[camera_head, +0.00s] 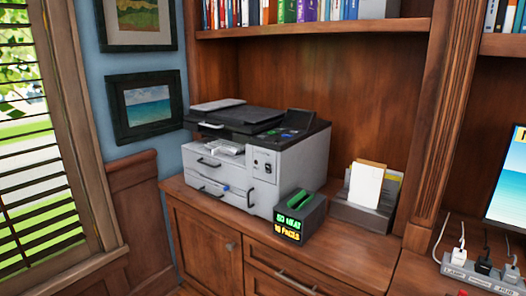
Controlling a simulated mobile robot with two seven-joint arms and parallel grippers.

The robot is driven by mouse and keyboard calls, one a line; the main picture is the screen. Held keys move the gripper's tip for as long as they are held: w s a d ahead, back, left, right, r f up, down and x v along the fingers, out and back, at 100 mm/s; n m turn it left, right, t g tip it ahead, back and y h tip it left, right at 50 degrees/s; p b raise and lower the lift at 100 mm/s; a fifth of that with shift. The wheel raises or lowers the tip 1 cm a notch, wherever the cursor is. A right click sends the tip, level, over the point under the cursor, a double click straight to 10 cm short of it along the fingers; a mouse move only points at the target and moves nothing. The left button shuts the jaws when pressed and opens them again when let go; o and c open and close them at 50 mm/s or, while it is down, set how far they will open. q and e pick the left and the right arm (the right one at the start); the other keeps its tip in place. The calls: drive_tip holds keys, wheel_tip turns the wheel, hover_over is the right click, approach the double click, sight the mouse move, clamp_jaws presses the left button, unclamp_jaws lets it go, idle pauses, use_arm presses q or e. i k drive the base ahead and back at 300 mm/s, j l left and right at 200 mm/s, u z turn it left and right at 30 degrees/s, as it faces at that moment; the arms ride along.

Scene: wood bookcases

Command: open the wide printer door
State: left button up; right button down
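The printer (262,152) is a grey and white machine with a dark top, standing on the wooden cabinet counter left of centre. Its front has a wide upper panel with a dark handle (209,162) and wide lower drawers with a small blue mark. A narrower panel with a dark handle (251,195) is at the front right. A white piece with some detail shows in the output area under the dark top. I cannot tell for certain which panel is the wide door. Neither of my grippers is in view.
A small dark box with lit green and orange text (300,217) stands close to the printer's front right corner. A paper holder (363,211) is farther right. A power strip (480,272) with plugs and a monitor (508,185) are at the right edge. A bookshelf (330,33) hangs above.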

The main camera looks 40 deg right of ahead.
sight(236, 176)
drive_tip(key=z, duration=0.6)
drive_tip(key=i+j+z, duration=0.15)
drive_tip(key=z, duration=0.35)
drive_tip(key=i+j+z, duration=0.15)
drive_tip(key=z, duration=0.35)
drive_tip(key=i+j+z, duration=0.1)
drive_tip(key=j+z, duration=0.15)
drive_tip(key=j, duration=0.15)
drive_tip(key=j+z, duration=0.25)
drive_tip(key=i+j+z, duration=0.2)
drive_tip(key=j, duration=0.65)
drive_tip(key=j+z, duration=0.15)
drive_tip(key=j, duration=0.65)
